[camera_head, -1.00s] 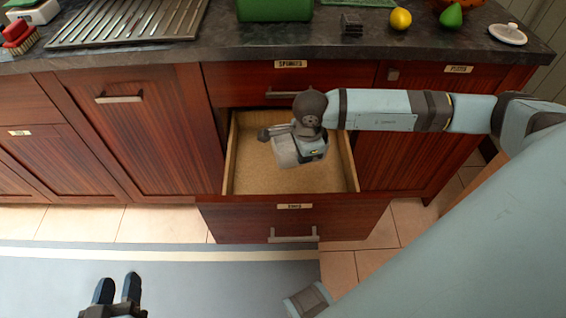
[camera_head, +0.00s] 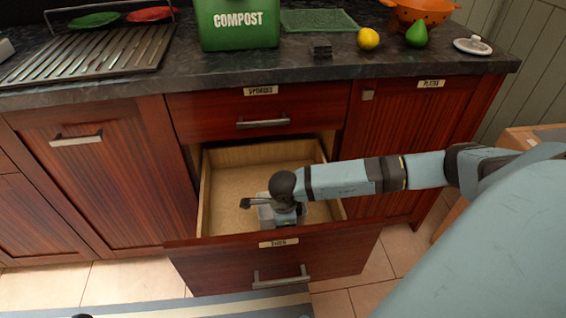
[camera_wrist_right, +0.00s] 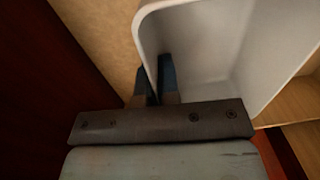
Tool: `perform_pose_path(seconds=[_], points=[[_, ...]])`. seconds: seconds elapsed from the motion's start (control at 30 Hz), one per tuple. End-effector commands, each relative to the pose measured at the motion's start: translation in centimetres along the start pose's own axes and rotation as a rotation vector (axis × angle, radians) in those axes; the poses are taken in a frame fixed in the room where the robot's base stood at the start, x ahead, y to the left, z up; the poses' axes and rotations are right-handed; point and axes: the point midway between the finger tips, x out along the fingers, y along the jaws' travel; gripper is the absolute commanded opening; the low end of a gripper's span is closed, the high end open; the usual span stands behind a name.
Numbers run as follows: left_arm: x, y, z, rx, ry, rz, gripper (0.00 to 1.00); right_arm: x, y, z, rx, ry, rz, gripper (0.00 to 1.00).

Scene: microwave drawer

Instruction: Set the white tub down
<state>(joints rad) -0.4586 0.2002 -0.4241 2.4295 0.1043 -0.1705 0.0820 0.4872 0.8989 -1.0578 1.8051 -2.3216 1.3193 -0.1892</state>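The white tub (camera_wrist_right: 208,40) fills the upper right of the right wrist view, its open side facing the camera. My right gripper (camera_wrist_right: 160,72) has one dark finger on each side of the tub's wall and is shut on that wall. In the head view the tub (camera_head: 264,212) is a small pale shape, mostly hidden by my right gripper (camera_head: 277,217), over the front part of the open drawer (camera_head: 228,205). I cannot tell whether the tub touches the drawer floor. Only a dark sliver of my left gripper (camera_head: 82,316) shows at the bottom edge.
The drawer floor is bare behind and left of the tub. A shut drawer labelled sponges (camera_head: 262,105) is above. The counter holds a green compost bin (camera_head: 238,28), a drying rack (camera_head: 95,52), a lemon (camera_head: 368,38), a green pear (camera_head: 416,34) and an orange colander (camera_head: 425,10).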

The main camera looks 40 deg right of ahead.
Motion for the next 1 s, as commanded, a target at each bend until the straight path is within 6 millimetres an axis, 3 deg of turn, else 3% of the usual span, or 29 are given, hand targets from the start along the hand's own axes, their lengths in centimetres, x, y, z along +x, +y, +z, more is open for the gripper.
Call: perform_pose_path(seconds=[0.17, 0.4, 0.77, 0.9, 1.0], points=[[-0.1, -0.1, 0.7, -0.002, -0.02, 0.0, 0.43, 1.3, 0.1, 0.0, 0.0, 0.0, 0.0, 0.0], [-0.2, -0.4, 2.3, -0.004, -0.074, 0.002, 0.43, 4.7, 0.2, 0.0, 0.0, 0.0, 0.0, 0.0], [-0.2, -0.4, 2.5, -0.006, -0.081, 0.002, 0.43, 5.0, 0.2, 0.0, 0.0, 0.0, 0.0, 0.0], [-0.2, -0.4, 2.5, -0.006, -0.087, 0.002, 0.43, 4.9, 0.2, 0.0, 0.0, 0.0, 0.0, 0.28], [-0.2, -0.4, 2.5, -0.006, -0.087, 0.002, 0.43, 4.9, 0.3, 0.0, 0.0, 0.0, 0.0, 0.28]])
